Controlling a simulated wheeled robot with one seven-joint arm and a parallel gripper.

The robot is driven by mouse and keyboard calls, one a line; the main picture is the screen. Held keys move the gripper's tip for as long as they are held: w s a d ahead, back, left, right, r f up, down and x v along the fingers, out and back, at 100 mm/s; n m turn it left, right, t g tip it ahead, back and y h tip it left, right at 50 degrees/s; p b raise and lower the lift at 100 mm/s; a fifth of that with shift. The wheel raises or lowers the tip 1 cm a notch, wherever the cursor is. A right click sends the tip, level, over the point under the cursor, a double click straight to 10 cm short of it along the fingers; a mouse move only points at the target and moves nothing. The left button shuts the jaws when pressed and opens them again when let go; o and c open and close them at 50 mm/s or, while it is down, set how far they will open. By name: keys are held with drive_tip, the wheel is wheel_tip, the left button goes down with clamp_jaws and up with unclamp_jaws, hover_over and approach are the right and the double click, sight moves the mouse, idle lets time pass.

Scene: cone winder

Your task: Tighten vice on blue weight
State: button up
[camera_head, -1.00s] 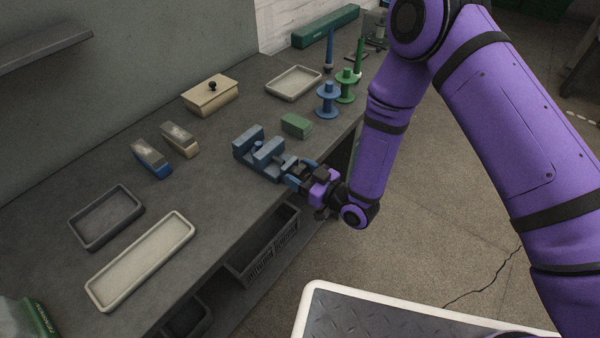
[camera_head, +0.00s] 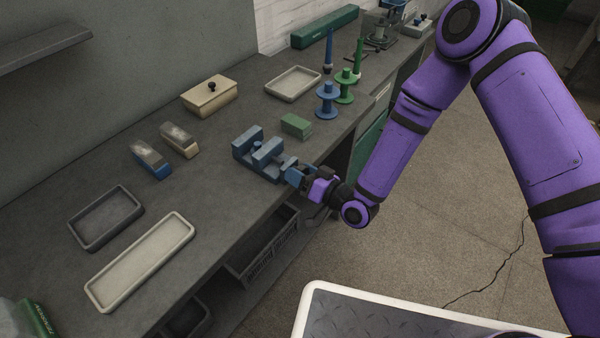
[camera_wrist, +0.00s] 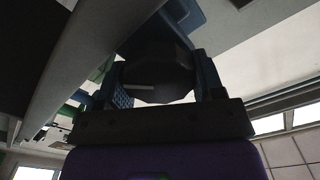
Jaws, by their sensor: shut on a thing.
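The blue vice (camera_head: 268,155) stands near the front edge of the grey bench in the head view. A small blue weight (camera_head: 257,146) shows between its two jaws, partly hidden by the front jaw. I cannot tell whether both jaws touch it. My gripper (camera_head: 296,175) is at the vice's front end, just beyond the bench edge. In the wrist view, its two blue fingers are closed on the dark round vice knob (camera_wrist: 158,76). In the head view, the fingers largely hide the knob.
A green block (camera_head: 296,125) lies just right of the vice, with blue (camera_head: 328,100) and green (camera_head: 346,86) spools behind it. Two brushes (camera_head: 152,158) and a lidded box (camera_head: 210,95) are to the left. A dark crate (camera_head: 268,255) sits below the bench edge.

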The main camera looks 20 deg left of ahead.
idle(0.4)
drive_tip(key=o, duration=0.9)
